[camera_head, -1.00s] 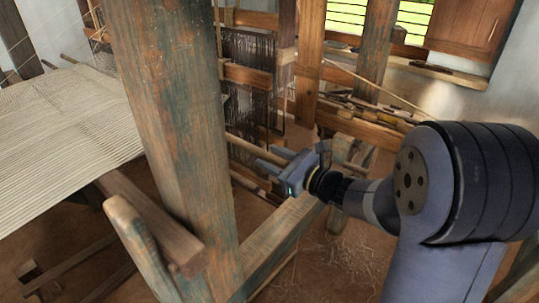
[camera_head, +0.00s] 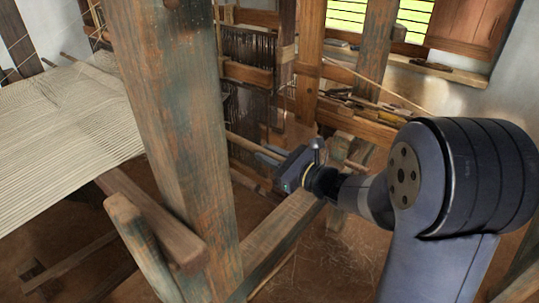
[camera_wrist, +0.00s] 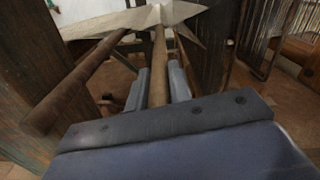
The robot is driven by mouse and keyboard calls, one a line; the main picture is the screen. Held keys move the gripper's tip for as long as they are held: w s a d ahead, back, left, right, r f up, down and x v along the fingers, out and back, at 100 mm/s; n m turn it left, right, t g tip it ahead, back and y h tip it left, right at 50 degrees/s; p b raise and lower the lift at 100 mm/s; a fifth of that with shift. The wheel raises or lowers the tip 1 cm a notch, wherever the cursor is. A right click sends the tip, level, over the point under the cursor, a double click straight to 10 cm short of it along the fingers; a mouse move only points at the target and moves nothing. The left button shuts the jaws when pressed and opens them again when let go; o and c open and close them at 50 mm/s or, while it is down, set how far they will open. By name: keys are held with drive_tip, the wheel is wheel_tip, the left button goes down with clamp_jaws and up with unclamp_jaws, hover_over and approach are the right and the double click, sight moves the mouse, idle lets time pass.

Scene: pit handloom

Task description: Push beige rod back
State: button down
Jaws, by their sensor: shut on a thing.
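The beige rod (camera_wrist: 159,65) runs lengthwise away from my gripper in the wrist view, between the two fingers. In the head view a length of the rod (camera_head: 243,142) shows between the big post and my gripper (camera_head: 271,157). My gripper (camera_wrist: 159,86) is shut on the rod. The post hides part of the rod in the head view, and the gripper body hides its near part in the wrist view.
A thick weathered post (camera_head: 175,130) stands left of my gripper, with a low beam (camera_head: 285,232) below it. The white warp (camera_head: 60,115) stretches at left. A dark brown bar (camera_wrist: 78,82) lies left of the rod. Dark heddles (camera_head: 250,55) hang behind.

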drive_tip(key=shift+s+a+b, duration=0.8)
drive_tip(key=shift+s+a, duration=0.1)
drive_tip(key=shift+s, duration=0.25)
drive_tip(key=shift+s+a+b, duration=0.75)
drive_tip(key=shift+s+a, duration=0.15)
drive_tip(key=shift+s, duration=0.2)
drive_tip(key=c, duration=1.4)
unclamp_jaws()
drive_tip(key=shift+s+a, duration=0.1)
drive_tip(key=shift+s, duration=0.05)
drive_tip(key=shift+o, duration=0.5)
